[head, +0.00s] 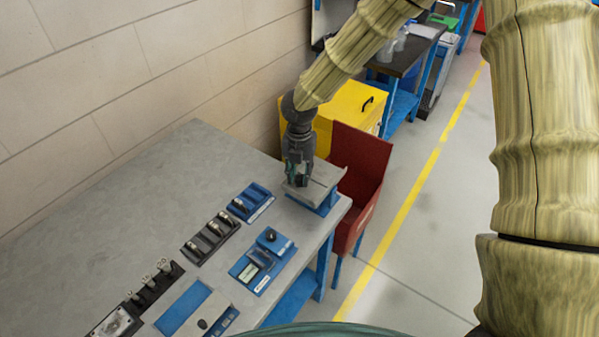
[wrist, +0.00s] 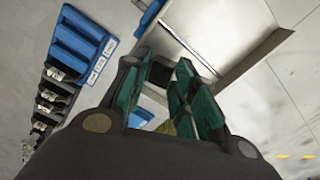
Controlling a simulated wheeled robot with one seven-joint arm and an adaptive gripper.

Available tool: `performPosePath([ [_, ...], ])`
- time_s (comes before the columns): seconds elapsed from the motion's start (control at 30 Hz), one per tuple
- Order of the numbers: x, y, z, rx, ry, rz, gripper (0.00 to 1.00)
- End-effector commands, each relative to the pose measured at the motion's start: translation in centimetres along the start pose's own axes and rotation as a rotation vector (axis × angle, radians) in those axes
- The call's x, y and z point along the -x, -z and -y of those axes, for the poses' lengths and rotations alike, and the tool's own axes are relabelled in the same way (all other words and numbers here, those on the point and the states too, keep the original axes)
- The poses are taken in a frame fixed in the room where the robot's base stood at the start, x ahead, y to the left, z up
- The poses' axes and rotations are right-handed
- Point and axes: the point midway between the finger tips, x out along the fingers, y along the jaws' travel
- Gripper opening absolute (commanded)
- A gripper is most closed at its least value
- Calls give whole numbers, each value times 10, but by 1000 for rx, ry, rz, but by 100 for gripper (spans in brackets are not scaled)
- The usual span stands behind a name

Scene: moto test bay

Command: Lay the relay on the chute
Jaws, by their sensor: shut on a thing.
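My gripper (head: 298,174) is over the near left part of the chute (head: 325,187), a grey sloped tray on a blue stand at the table's far right corner. In the wrist view my gripper (wrist: 165,88) has its teal fingers shut on the relay (wrist: 157,74), a small dark block mostly hidden between them. The chute (wrist: 222,30) lies just beyond the fingertips there. The relay is hidden by the fingers in the head view, and I cannot tell whether it touches the chute.
A red bin (head: 362,165) stands at the chute's right end. A blue rack (head: 250,203), a dark rack with several small parts (head: 212,238) and a blue test fixture (head: 262,264) lie nearer on the table. A yellow cabinet (head: 350,108) stands behind. The table's left is clear.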

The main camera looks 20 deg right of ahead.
Motion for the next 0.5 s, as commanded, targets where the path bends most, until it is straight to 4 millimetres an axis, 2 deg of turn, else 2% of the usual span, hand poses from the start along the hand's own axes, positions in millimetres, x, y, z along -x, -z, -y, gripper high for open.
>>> performPosePath([
  [0.1,-3,0,0,0,1,0,0],
  [0.13,-2,0,0,0,0,0,31],
  [0.23,-2,0,0,0,0,0,49],
  [0.5,-2,0,0,0,0,0,49],
])
